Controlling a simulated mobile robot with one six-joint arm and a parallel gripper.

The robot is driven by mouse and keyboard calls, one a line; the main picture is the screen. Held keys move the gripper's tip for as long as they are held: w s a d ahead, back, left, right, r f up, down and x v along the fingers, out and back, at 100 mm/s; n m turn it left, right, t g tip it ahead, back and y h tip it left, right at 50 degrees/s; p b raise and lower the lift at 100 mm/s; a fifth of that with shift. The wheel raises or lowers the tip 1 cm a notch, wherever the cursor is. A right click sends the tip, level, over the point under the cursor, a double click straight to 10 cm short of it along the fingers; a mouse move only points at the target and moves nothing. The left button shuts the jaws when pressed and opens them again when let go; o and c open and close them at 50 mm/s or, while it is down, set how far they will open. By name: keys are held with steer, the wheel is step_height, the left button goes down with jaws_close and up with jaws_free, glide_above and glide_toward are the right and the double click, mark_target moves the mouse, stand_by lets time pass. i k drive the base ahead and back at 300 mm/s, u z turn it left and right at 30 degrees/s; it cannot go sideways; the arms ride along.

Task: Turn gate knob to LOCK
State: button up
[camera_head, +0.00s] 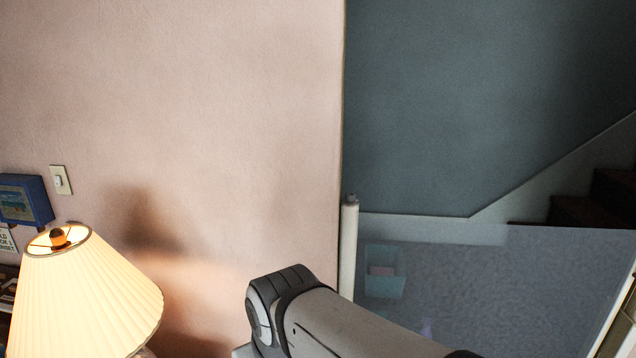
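A gate with a translucent grey mesh panel (500,285) stretches across the opening at the right. Its white upright post (348,250) stands at the edge of the pink wall. A small grey knob (351,199) sits on top of the post. It is too small to tell which way it is turned, and no LOCK marking is readable. A grey and black link of my arm crosses the bottom centre, in front of the lower gate. My gripper is not in view, so its place relative to the knob does not show.
A lit lamp with a pleated cream shade (85,295) stands at the lower left. A light switch (60,180) and a blue box (25,200) are at the far left. Dark stairs (590,213) rise behind the gate. A pale blue object (383,285) shows through the mesh.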

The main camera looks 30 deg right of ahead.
mark_target(350, 197)
steer(key=z, duration=0.6)
steer(key=i, duration=0.95)
steer(key=z, duration=0.7)
